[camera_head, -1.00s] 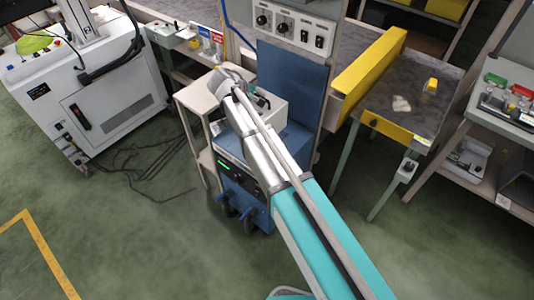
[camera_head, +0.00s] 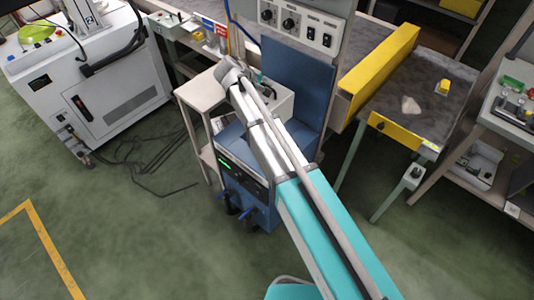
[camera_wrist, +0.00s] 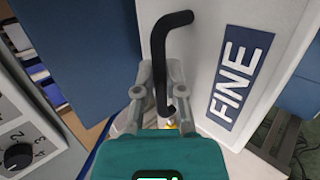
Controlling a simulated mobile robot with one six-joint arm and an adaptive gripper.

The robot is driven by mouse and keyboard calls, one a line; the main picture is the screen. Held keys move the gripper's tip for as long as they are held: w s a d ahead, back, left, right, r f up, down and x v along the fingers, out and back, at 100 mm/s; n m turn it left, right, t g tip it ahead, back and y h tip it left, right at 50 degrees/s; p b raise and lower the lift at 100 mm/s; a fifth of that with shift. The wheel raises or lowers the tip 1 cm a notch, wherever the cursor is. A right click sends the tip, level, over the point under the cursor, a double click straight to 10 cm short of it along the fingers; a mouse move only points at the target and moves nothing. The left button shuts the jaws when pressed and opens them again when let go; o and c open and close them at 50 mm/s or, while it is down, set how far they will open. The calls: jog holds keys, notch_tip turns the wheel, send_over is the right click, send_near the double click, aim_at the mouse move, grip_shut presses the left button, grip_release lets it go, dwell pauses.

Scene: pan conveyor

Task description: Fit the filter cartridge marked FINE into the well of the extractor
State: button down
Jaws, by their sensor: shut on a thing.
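The cartridge (camera_wrist: 208,60) is a pale box with a blue label reading FINE in the wrist view. A bent black handle (camera_wrist: 160,45) stands out from it. My gripper (camera_wrist: 155,92) is shut on this handle. In the head view the pale cartridge (camera_head: 281,103) is over or on the blue extractor (camera_head: 255,196); I cannot tell whether they touch. My wrist and arm cover part of both, and my fingertips are hard to make out there. The opening of the well cannot be seen.
A beige stand (camera_head: 202,92) is close on the left of the extractor, and a blue panel (camera_head: 292,75) rises behind it. A control box (camera_head: 300,27) with knobs is above. A yellow-edged table (camera_head: 385,90) stands right. Cables (camera_head: 150,165) lie on the floor at left.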

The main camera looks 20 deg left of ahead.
notch_tip(320, 180, down, 24)
jog(key=b, duration=2.3)
jog(key=shift+r+b, duration=0.15)
jog(key=shift+b, duration=0.15)
jog(key=shift+d, duration=0.1)
jog(key=shift+f+b, duration=2.1)
jog(key=shift+f, duration=0.1)
jog(key=c, duration=0.7)
grip_release()
